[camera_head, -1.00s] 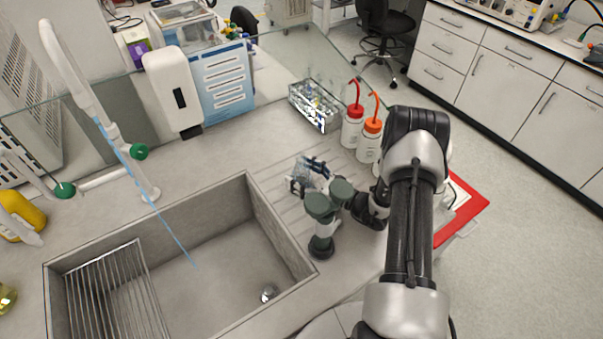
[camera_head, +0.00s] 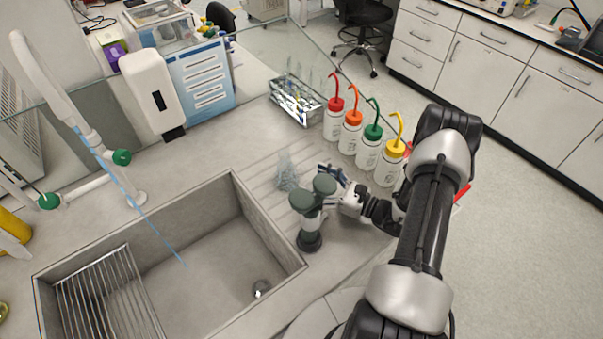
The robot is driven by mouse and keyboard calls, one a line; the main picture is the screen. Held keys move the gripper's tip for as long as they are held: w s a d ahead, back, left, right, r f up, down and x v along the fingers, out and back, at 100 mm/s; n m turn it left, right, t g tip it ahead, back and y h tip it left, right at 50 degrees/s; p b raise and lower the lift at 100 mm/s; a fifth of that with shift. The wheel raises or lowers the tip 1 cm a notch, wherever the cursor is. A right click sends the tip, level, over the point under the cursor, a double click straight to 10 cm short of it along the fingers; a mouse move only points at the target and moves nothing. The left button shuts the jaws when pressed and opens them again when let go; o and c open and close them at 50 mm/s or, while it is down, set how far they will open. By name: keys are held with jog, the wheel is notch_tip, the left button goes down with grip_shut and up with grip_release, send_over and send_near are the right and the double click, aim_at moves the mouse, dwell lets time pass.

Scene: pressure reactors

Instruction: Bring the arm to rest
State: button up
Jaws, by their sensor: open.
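My arm (camera_head: 425,230) reaches up the right side of the head view and bends over the counter. My gripper (camera_head: 328,176) is open and empty, low over the ribbed drainboard, just behind the dark green tap fitting (camera_head: 309,215), which hides part of it. A small clear, bluish glass-like object (camera_head: 287,172) stands on the drainboard to the left of the gripper, apart from it. Its exact shape is hard to make out.
Several wash bottles with coloured caps, such as the red-capped one (camera_head: 334,120), stand behind the gripper. A wire rack (camera_head: 296,101) of small items is farther back. The sink (camera_head: 205,245) lies to the left. Free floor (camera_head: 520,190) is at the right.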

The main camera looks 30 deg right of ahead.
jog(key=shift+v, duration=0.75)
jog(key=shift+r, duration=0.1)
